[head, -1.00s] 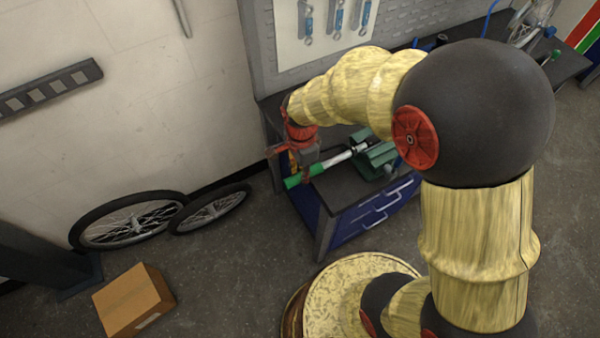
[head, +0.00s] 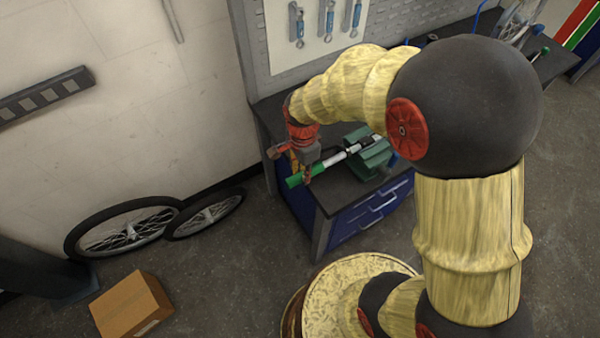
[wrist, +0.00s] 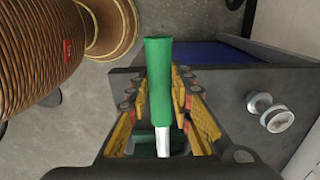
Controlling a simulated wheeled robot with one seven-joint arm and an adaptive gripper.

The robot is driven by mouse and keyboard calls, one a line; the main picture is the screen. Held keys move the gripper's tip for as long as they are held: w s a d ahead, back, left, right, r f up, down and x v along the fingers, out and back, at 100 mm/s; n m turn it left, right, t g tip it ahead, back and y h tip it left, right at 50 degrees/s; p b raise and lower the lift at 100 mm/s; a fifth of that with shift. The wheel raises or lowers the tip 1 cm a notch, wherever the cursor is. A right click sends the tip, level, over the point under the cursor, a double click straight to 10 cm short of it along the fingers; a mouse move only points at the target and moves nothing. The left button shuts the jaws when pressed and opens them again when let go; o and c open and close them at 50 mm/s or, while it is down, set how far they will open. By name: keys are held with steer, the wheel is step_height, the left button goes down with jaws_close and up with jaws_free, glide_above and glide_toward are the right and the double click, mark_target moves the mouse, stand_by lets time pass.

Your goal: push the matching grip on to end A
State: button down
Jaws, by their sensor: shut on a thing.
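The green grip (head: 293,181) is at the near-left end of a silver-white bar (head: 334,158), which slants up right to a green vise (head: 370,157) on the bench. My gripper (head: 306,173) is at the grip, with its fingers around it. In the wrist view my gripper (wrist: 165,103) has yellow-padded fingers on both sides of the green grip (wrist: 159,80), shut on it. The grip's free end points up the picture, and a short length of bare bar (wrist: 163,141) shows below it. How far the bar reaches inside the grip is hidden.
The dark bench (head: 262,112) has blue drawers (head: 370,212) in front. In the wrist view a silver spool-shaped part (wrist: 270,112) lies on the bench top. Two wheels (head: 125,232) lean against the left wall. A cardboard box (head: 130,304) lies on the floor.

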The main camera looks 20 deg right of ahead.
mark_target(328, 161)
steer(key=shift+w+d, duration=0.3)
steer(key=shift+d, duration=0.65)
steer(key=shift+w+d, duration=0.25)
steer(key=shift+d, duration=0.7)
steer(key=shift+w+d, duration=0.1)
steer(key=shift+d, duration=0.25)
steer(key=shift+w+d, duration=0.1)
steer(key=shift+d, duration=0.25)
steer(key=shift+w+d, duration=0.1)
steer(key=shift+d, duration=0.2)
steer(key=shift+w+d+p, duration=0.2)
steer(key=shift+d, duration=0.5)
steer(key=shift+w+d+p, duration=0.15)
steer(key=shift+w+d, duration=0.05)
steer(key=shift+d, duration=0.5)
stand_by(0.4)
steer(key=c, duration=1.7)
jaws_free()
steer(key=shift+o, duration=1)
